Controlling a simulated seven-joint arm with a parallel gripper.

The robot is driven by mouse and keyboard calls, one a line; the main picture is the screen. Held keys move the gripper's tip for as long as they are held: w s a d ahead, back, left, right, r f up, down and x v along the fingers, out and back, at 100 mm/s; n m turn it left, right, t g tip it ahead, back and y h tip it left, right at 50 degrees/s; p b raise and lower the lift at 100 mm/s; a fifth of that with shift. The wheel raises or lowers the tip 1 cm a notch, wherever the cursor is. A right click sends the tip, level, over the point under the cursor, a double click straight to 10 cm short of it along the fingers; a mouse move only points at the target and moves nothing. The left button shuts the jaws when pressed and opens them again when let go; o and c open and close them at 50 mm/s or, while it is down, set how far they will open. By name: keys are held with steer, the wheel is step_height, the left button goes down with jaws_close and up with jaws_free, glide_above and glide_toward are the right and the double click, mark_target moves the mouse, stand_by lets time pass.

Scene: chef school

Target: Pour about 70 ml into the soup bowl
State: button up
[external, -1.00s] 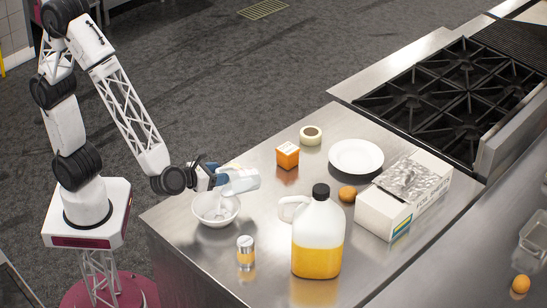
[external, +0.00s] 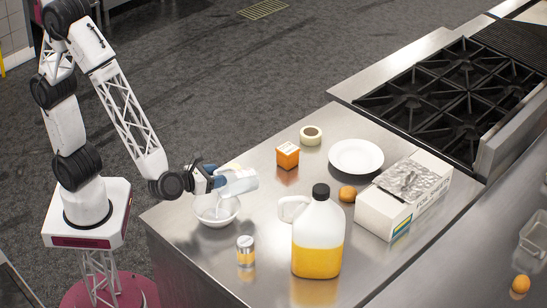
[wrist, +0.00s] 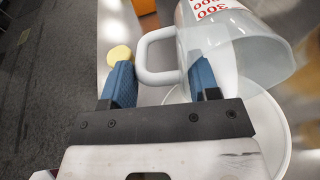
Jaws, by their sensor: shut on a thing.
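A white measuring jug (external: 240,181) with red numbers lies tipped over the white soup bowl (external: 215,213). In the wrist view the jug (wrist: 250,40) shows its handle between the blue fingers of my gripper (wrist: 163,76). My gripper (external: 216,180) is shut on the handle and holds the jug above the bowl. The bowl (wrist: 279,118) is partly hidden behind the jug and gripper in the wrist view. The level in the bowl cannot be read.
A jug of orange liquid (external: 317,255) and a small shaker (external: 245,251) stand right of the bowl.

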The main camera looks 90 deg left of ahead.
steer(key=shift+s+d+f, duration=0.15)
steer(key=shift+s, duration=0.1)
stand_by(0.4)
steer(key=shift+w+a+r+g+h, duration=0.15)
steer(key=shift+w+a+r+g, duration=0.1)
steer(key=shift+w+a+r, duration=0.2)
steer(key=shift+w+a+r+g+h, duration=0.2)
steer(key=shift+w+r+g, duration=0.1)
steer(key=shift+w, duration=0.2)
steer(key=shift+w+a+f+g+h, duration=0.15)
steer(key=shift+f+g+h, duration=0.15)
steer(key=shift+g, duration=0.25)
steer(key=shift+w+a+r+g+h, duration=0.15)
steer(key=shift+r+g+h, duration=0.25)
steer(key=shift+g+h, duration=0.25)
steer(key=shift+r, duration=0.15)
steer(key=shift+w+a+r+g+h, duration=0.1)
steer(key=shift+w+g+h, duration=0.15)
steer(key=shift+g, duration=0.7)
steer(key=shift+w+a+r+g+h, duration=0.1)
steer(key=shift+r+g+h, duration=0.05)
steer(key=shift+g+h, duration=0.2)
steer(key=shift+w+r+g+b, duration=0.1)
steer(key=shift+r+g+b, duration=0.05)
steer(key=shift+g+b, duration=0.15)
